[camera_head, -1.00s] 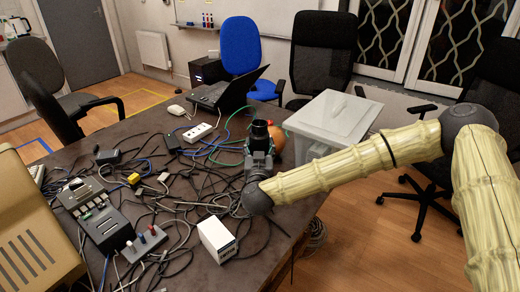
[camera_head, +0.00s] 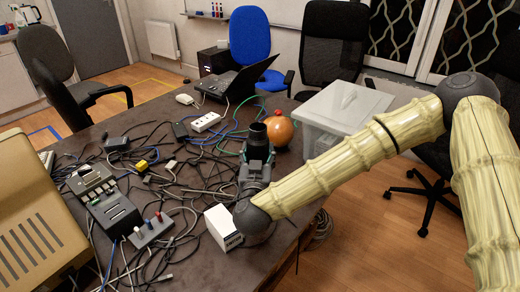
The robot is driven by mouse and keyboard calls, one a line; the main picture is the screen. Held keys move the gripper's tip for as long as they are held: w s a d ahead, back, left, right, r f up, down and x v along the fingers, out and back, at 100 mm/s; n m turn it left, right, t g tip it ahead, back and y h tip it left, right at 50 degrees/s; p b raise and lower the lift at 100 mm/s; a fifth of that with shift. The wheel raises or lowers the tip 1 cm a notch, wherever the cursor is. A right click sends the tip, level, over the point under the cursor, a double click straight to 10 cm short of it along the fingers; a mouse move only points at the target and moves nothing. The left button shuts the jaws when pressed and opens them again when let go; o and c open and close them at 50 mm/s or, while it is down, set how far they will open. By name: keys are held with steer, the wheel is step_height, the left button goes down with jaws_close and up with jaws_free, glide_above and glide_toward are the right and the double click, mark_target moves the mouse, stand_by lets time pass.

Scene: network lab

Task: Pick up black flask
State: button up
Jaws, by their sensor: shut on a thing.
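The black flask (camera_head: 258,132) stands upright in the middle of the view, its dark neck and rim showing above my gripper. My gripper (camera_head: 257,150) is shut on it from the near side and hides most of its lower body. Its base is hidden, so I cannot tell whether it touches the table. The flask is just left of an orange round object (camera_head: 280,131), with a small visible gap near its top.
The dark table (camera_head: 180,265) is cluttered with tangled cables. A translucent lidded box (camera_head: 343,108) stands at the right, an open laptop (camera_head: 235,82) at the back. A small white box (camera_head: 217,229) is partly hidden by my wrist. A power strip (camera_head: 208,122) lies behind-left.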

steer(key=shift+s+a+r, duration=0.1)
steer(key=shift+s+a, duration=0.1)
steer(key=shift+s, duration=0.45)
steer(key=shift+s+a+r, duration=0.1)
steer(key=shift+s+a, duration=0.1)
steer(key=shift+s, duration=0.45)
steer(key=shift+s+a+r, duration=0.1)
steer(key=shift+s+a, duration=0.1)
steer(key=shift+s, duration=0.45)
